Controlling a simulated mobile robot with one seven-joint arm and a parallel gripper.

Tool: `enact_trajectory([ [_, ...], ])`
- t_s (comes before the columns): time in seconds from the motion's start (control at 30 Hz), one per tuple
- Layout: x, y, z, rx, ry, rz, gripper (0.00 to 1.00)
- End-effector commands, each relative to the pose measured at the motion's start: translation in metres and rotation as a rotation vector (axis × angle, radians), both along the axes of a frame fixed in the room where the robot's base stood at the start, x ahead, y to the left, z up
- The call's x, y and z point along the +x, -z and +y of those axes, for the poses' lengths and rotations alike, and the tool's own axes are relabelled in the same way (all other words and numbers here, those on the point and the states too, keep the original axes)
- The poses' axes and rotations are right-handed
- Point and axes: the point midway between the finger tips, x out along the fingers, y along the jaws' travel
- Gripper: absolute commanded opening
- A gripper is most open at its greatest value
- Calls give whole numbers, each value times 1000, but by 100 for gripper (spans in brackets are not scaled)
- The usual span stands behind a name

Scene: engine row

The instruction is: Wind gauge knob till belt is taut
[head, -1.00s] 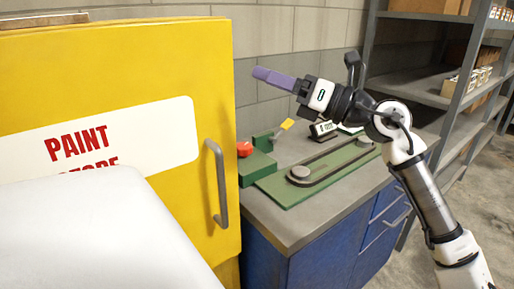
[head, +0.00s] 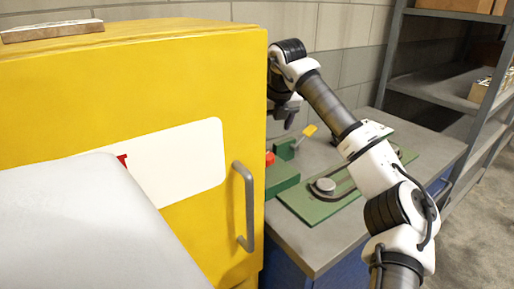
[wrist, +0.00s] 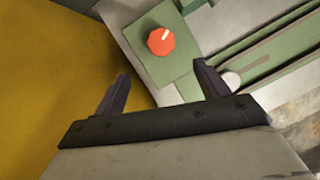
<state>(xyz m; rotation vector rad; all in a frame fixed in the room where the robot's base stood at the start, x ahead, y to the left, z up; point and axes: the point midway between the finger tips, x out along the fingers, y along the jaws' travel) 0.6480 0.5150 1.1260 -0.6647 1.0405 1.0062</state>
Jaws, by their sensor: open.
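The red knob (wrist: 161,41), with a white pointer mark, sits on a green block (wrist: 165,75). In the head view only a bit of the knob (head: 270,158) shows past the cabinet's edge. My gripper (wrist: 160,76) is open and empty. In the wrist view the knob lies beyond the fingertips, roughly centred between them and apart from them. The dark belt (head: 344,191) runs around a grey pulley (head: 325,186) on the green baseplate (head: 300,206); my arm covers its far part. I cannot tell how taut it is.
The yellow paint cabinet (head: 150,75) stands close at the left of the bench (head: 315,245), hiding part of my gripper in the head view. A yellow flag-like piece (head: 309,131) rises behind the knob. Grey shelves (head: 430,85) stand at the right.

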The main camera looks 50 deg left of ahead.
Motion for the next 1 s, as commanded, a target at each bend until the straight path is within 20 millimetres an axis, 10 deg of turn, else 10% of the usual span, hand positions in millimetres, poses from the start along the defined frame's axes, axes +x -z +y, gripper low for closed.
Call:
enact_trajectory([
  [0.7, 19, 110, 41, -8, 5, 0, 74],
  [1.0, 23, 127, 47, -5, 5, -2, 74],
])
